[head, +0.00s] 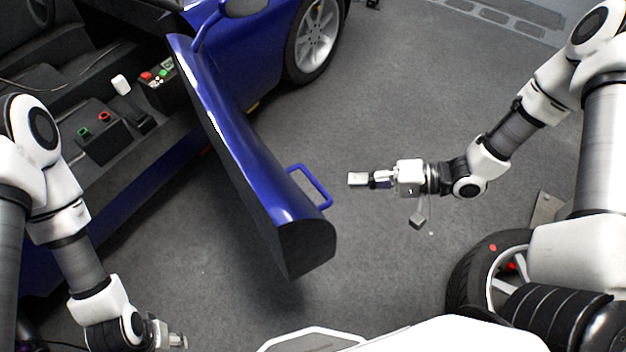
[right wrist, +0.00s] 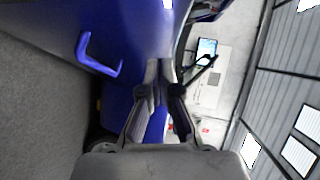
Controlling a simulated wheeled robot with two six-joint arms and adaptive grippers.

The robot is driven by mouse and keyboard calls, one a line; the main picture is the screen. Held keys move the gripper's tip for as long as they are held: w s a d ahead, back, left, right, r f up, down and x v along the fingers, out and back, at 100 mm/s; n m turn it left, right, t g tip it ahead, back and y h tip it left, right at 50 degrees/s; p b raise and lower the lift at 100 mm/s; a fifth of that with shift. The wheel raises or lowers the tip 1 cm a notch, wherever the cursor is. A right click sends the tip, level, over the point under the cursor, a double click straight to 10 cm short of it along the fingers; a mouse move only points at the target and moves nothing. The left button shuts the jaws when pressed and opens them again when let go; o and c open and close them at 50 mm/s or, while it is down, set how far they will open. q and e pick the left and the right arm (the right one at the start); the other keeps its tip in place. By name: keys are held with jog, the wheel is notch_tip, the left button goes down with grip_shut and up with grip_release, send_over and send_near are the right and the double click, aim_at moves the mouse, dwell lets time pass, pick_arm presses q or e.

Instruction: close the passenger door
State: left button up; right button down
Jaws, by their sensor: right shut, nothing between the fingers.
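The blue passenger door (head: 240,145) stands wide open, swung out from the blue car (head: 245,50). Its blue loop handle (head: 311,187) sticks out from the outer face near the free end. My right gripper (head: 357,179) is shut and empty, just right of the handle and apart from it in the head view. In the right wrist view, the handle (right wrist: 98,56) is left of my right gripper's fingertips (right wrist: 158,72), with the door's blue face behind. My left gripper (head: 178,341) is at the lower left edge, small and partly cut off; its finger state is unclear.
The car's open interior shows a box with coloured buttons (head: 158,75) and a dark box (head: 100,130) on the sill side. A loose wheel (head: 485,270) lies at the lower right, near my base. The grey floor right of the door is largely clear.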

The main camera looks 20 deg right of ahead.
notch_tip(320, 180, down, 3)
jog(key=w+d+t+b, duration=0.2)
jog(key=d, duration=0.1)
pick_arm(q)
notch_tip(320, 180, down, 10)
jog(key=b, duration=0.4)
jog(key=shift+r+b, duration=0.15)
jog(key=shift+b, duration=0.25)
pick_arm(e)
jog(key=s+a+x, duration=0.1)
jog(key=s+x, duration=0.1)
jog(key=x, duration=1.1)
jog(key=shift+s+a+r+m, duration=0.15)
jog(key=shift+a+r+m, duration=0.05)
jog(key=shift+r+m, duration=0.1)
pick_arm(q)
jog(key=shift+s+a, duration=0.1)
jog(key=shift+a, duration=0.05)
pick_arm(e)
jog(key=shift+a, duration=0.1)
